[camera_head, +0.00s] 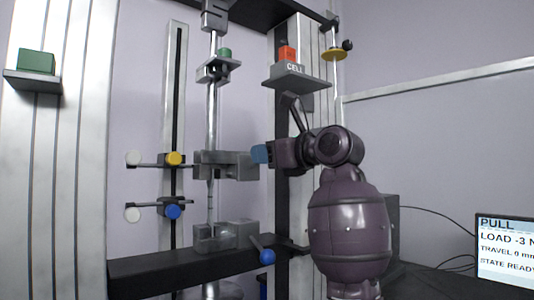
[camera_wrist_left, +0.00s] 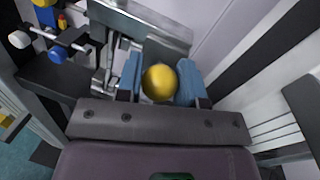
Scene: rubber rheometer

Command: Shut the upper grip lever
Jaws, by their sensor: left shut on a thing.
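The upper grip (camera_head: 226,165) is a grey metal block on the vertical test column. In the left wrist view, the yellow ball knob (camera_wrist_left: 158,82) of its lever sits between the two blue fingertips of my left gripper (camera_wrist_left: 160,84), which is shut on it. In the head view my left gripper (camera_head: 261,153) is at the right end of the upper grip, and its fingers hide the knob and lever there. The lower grip (camera_head: 226,236) is below, with its blue-knobbed lever (camera_head: 267,257) angled down to the right. My right gripper is not in view.
Extensometer arms with a yellow knob (camera_head: 173,158) and a blue knob (camera_head: 173,211) stand left of the grips. A shelf marked CELL (camera_head: 296,77) with a red block is above my gripper. A monitor (camera_head: 506,250) reading LOAD -3 N is at the lower right.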

